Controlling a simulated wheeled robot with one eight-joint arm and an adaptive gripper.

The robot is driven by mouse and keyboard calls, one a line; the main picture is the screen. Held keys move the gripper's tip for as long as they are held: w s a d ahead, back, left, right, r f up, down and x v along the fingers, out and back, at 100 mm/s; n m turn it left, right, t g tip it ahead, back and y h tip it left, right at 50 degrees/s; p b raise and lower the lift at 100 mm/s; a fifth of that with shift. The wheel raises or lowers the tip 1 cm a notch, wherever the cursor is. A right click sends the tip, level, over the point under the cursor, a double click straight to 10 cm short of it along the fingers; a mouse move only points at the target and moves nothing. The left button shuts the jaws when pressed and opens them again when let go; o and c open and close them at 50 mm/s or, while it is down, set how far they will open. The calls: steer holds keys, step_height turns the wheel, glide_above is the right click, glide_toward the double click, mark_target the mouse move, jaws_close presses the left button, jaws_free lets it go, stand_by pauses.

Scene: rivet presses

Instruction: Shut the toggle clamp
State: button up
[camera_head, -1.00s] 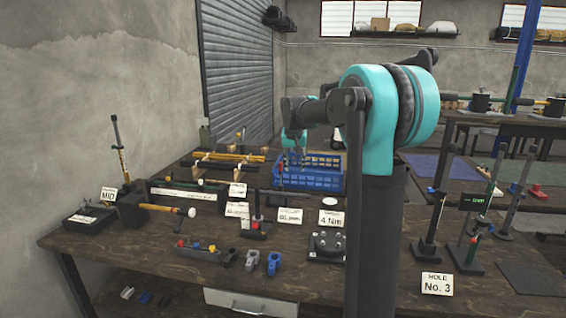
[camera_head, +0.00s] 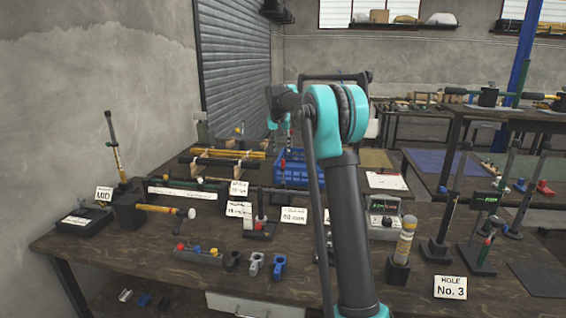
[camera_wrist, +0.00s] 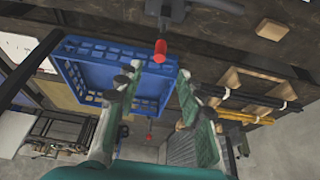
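In the wrist view a grey mechanism (camera_wrist: 178,12) with a red tip (camera_wrist: 160,50) shows at the top, probably the same device. My gripper (camera_wrist: 157,79) is open and empty, its two green-grey fingers wide apart. The red tip lies beyond the fingertips, not between them. In the head view my gripper is small and partly hidden, above and behind the device near the crate.
The blue crate (camera_head: 292,181) stands close under my gripper, left of it in the wrist view (camera_wrist: 77,72). A rack with yellow-handled tools (camera_head: 239,154) lies beside it.

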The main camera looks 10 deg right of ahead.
mark_target(283, 160)
steer(key=x, duration=0.9)
jaws_close()
